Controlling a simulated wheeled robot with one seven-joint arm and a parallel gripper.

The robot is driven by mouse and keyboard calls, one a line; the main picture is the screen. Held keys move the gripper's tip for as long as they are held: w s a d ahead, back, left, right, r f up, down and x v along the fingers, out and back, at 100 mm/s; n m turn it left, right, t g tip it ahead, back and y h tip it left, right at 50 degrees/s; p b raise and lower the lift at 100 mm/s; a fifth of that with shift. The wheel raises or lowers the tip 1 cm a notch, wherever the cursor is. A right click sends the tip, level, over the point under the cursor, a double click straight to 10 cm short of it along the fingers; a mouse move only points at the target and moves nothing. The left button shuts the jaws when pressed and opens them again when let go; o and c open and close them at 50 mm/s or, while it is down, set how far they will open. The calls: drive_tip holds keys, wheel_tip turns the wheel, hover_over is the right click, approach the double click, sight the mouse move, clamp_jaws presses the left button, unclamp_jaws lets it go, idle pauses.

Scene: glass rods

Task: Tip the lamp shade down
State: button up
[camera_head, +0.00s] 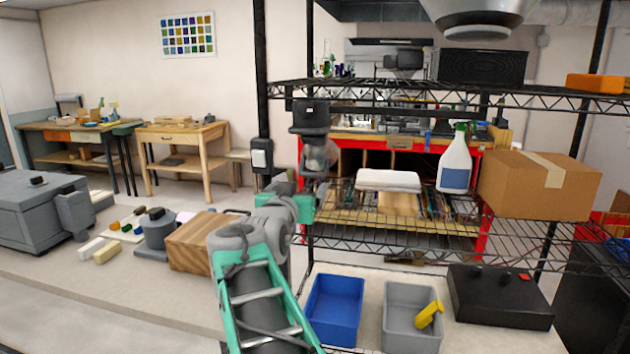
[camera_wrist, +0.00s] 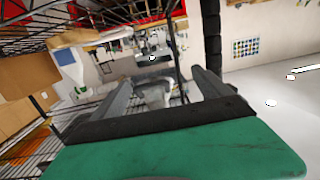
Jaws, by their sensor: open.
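A large grey dome-shaped lamp shade (camera_head: 478,18) hangs at the top right in the head view, cut by the top edge. Its wide rim faces downward over a darker bowl-like underside. I take it to be the task's shade. My gripper (camera_wrist: 162,78) is open in the wrist view, with its two grey fingers apart and a green body below them. A blurred pale grey shape shows beyond the fingers; I cannot tell what it is, and no contact is visible. In the head view my arm reaches up at the centre, left of the shade, and the fingertips cannot be made out.
A black wire shelf (camera_head: 400,88) fills the right side. It carries a spray bottle (camera_head: 456,160), a cardboard box (camera_head: 540,184) and a folded white cloth (camera_head: 388,180). A blue bin (camera_head: 334,310) and a grey bin (camera_head: 411,318) stand below. A wooden block (camera_head: 200,242) lies left of my arm.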

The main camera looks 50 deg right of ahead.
sight(314, 174)
drive_tip(key=d+r, duration=0.1)
drive_tip(key=s+d+r+h, duration=0.1)
drive_tip(key=shift+s+d+m+g, duration=0.15)
drive_tip(key=shift+d+m+g, duration=0.15)
drive_tip(key=shift+d+m, duration=0.1)
drive_tip(key=p+x, duration=0.2)
drive_tip(key=x, duration=0.4)
drive_tip(key=shift+w+d, duration=0.25)
